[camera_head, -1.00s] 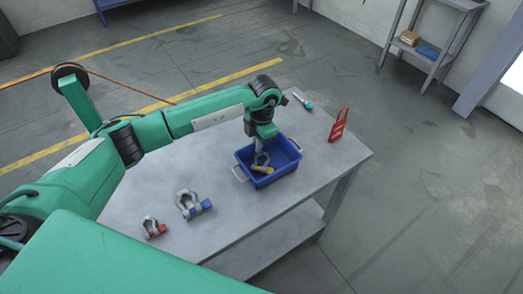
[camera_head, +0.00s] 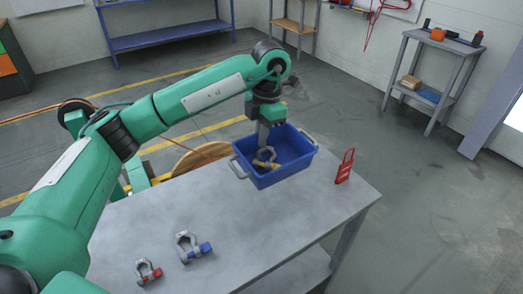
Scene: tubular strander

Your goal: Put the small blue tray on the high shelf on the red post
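My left gripper (camera_head: 263,142) points down at the tray's far wall and is shut on the tray; the fingertips are partly hidden, so the exact contact is unclear. My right gripper is not in view. I cannot make out a red post with a high shelf.
A shackle with a blue pin (camera_head: 190,248), one with a red pin (camera_head: 148,272) and a red tag-like item (camera_head: 345,167) are on the table. A round wooden disc (camera_head: 202,157) is behind it. A grey shelf unit (camera_head: 440,70) stands at the right wall, a blue rack (camera_head: 165,40) at the back.

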